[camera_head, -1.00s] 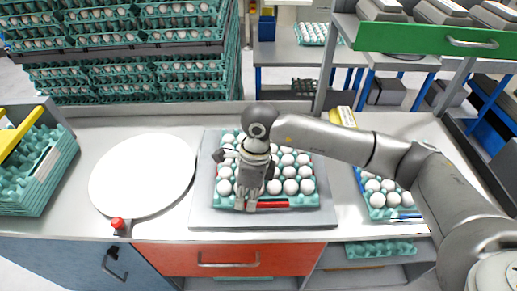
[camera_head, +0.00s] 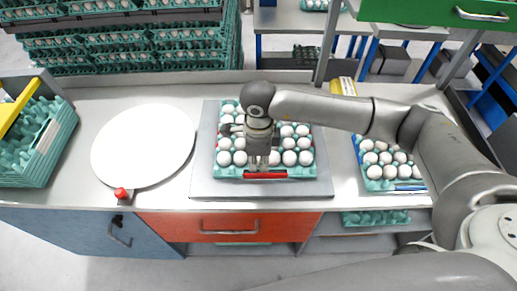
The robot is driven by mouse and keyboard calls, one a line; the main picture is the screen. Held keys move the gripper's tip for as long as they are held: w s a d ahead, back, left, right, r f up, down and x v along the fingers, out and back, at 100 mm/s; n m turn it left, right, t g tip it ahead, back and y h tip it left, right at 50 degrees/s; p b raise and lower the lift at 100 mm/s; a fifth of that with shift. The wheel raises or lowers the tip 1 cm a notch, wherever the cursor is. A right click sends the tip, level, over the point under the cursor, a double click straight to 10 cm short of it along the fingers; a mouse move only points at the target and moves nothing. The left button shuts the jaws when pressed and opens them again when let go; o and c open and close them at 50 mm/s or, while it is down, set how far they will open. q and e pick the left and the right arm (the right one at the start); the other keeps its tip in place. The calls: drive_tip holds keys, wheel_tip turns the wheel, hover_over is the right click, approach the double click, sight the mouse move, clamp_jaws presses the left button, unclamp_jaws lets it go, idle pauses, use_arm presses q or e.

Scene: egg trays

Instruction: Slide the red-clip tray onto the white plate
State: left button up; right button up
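The red-clip tray (camera_head: 222,172) is a teal egg tray filled with white eggs. It lies on a grey raised board (camera_head: 205,182) at the middle of the counter, with its red clip (camera_head: 280,176) on the near edge. The round white plate (camera_head: 143,147) lies flat and empty to the left, apart from the board. My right gripper (camera_head: 260,163) points down over the near row of eggs, its fingertips right at the red clip. I cannot tell whether its fingers are closed or touch the clip. My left gripper is not in view.
A small red knob (camera_head: 121,192) stands at the plate's near edge. Another egg tray (camera_head: 376,184) lies to the right, and stacked empty teal trays (camera_head: 45,150) stand at the left. A yellow box (camera_head: 343,86) is behind. Several loaded trays are stacked beyond the counter.

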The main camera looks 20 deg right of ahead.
sight(258, 174)
wheel_tip(258, 174, down, 6)
drive_tip(key=shift+r+p, duration=0.1)
drive_tip(key=shift+p, duration=0.6)
drive_tip(key=shift+f, duration=0.3)
clamp_jaws()
drive_tip(key=shift+w, duration=0.1)
